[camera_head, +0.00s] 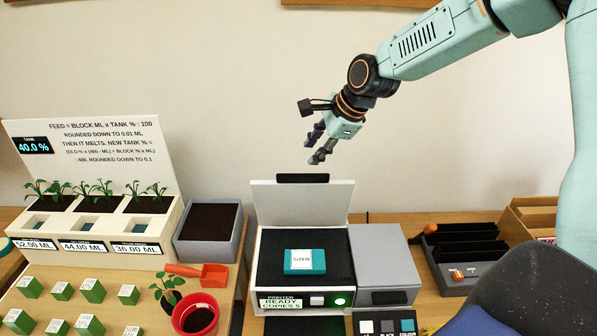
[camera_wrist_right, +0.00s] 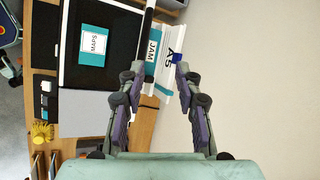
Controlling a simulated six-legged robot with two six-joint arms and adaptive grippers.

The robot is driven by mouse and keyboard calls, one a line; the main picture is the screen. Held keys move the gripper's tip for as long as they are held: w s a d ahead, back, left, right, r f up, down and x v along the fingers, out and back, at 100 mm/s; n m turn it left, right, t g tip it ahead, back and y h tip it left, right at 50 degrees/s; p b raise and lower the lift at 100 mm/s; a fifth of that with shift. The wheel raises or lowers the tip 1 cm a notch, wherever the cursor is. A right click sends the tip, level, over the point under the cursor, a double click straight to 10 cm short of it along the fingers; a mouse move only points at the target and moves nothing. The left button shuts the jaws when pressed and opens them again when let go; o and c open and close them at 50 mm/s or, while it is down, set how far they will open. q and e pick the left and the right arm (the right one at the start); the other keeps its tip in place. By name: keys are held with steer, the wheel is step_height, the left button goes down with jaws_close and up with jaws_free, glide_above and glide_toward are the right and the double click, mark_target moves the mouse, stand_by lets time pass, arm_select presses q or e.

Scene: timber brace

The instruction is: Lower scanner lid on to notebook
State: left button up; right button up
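The scanner (camera_head: 345,250) stands on the table with its white lid (camera_head: 300,205) raised upright at the back. A black handle strip (camera_head: 302,178) runs along the lid's top edge. The teal notebook (camera_head: 305,262), labelled MAPS, lies flat on the dark scanner bed; it also shows in the right wrist view (camera_wrist_right: 93,45). My right gripper (camera_head: 316,147) is above the lid's top edge, slightly right of its handle, apart from it and empty. In the right wrist view its fingers (camera_wrist_right: 157,76) are spread open. My left gripper is not in view.
A grey box (camera_head: 378,252) adjoins the scanner's right side. Labelled parts reading JAM (camera_wrist_right: 152,50) and A5 (camera_wrist_right: 170,58) show near the fingertips in the wrist view. Planters (camera_head: 90,230), a red pot (camera_head: 196,315) and green blocks stand left. A dark organiser (camera_head: 465,265) stands right.

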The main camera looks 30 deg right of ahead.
mark_target(305, 174)
steer(key=f+m, duration=0.1)
steer(key=f, duration=0.1)
steer(key=f+b, duration=0.1)
steer(key=f, duration=0.1)
steer(key=a+f+m, duration=0.1)
steer(key=f, duration=0.1)
steer(key=shift+w+a+m+g+b, duration=0.1)
steer(key=shift+w+m+g+b, duration=0.1)
steer(key=shift+m+g+b, duration=0.15)
steer(key=shift+w+a+f, duration=0.3)
steer(key=shift+a+f, duration=0.05)
steer(key=shift+f, duration=0.2)
steer(key=shift+w+f+b, duration=0.2)
steer(key=shift+b, duration=0.1)
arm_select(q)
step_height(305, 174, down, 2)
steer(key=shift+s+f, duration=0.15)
arm_select(e)
steer(key=shift+d, duration=0.2)
steer(key=shift+c, duration=0.3)
steer(key=shift+s+a+r, duration=0.1)
steer(key=shift+a, duration=0.05)
steer(key=c, duration=0.3)
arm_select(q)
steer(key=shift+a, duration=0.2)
arm_select(e)
jaws_close()
